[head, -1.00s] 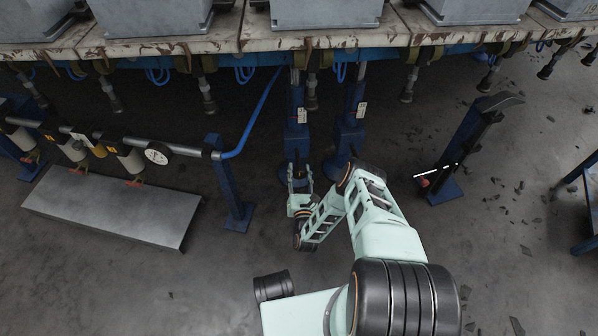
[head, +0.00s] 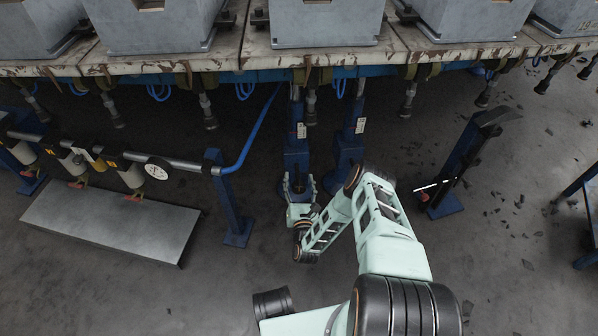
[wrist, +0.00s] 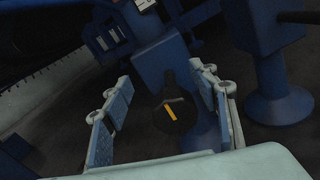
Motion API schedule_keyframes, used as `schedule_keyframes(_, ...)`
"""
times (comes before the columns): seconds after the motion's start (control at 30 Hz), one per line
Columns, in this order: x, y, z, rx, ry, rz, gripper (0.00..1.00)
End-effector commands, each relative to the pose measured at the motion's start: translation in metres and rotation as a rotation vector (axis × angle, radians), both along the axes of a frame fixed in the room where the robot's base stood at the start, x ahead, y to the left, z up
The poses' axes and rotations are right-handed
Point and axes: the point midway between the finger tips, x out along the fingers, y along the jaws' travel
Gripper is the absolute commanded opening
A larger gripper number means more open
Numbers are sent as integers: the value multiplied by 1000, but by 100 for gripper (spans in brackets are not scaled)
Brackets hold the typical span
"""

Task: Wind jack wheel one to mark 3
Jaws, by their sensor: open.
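Two blue jacks stand side by side under the bench edge. The left jack (head: 296,146) has my gripper (head: 300,184) at its lower front; the right jack (head: 350,142) stands just beside it. In the wrist view, a dark round wheel (wrist: 181,118) with a yellow bar mark (wrist: 169,110) shows in front of the left jack's blue body (wrist: 160,60). My gripper (wrist: 162,80) is open, with one finger on each side of the wheel. I see no clear contact. Numbers on the wheel cannot be read, and in the head view the gripper largely hides it.
The worn bench edge (head: 220,66) with grey mould boxes (head: 322,22) overhangs the jacks. A pipe with a gauge (head: 157,168) and a blue post (head: 232,205) stand to the left, above a grey plate (head: 105,222). Another blue post (head: 455,165) stands right, near scattered debris.

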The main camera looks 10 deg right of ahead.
Motion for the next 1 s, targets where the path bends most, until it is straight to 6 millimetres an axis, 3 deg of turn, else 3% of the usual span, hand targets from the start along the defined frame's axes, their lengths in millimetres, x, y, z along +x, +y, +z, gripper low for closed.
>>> schedule_keyframes(0.2,1,-1,37,2,-2,-1,54)
schedule_keyframes(0.4,1,-1,59,1,-2,-2,54)
schedule_keyframes(1.0,0,-1,66,0,-2,-1,54)
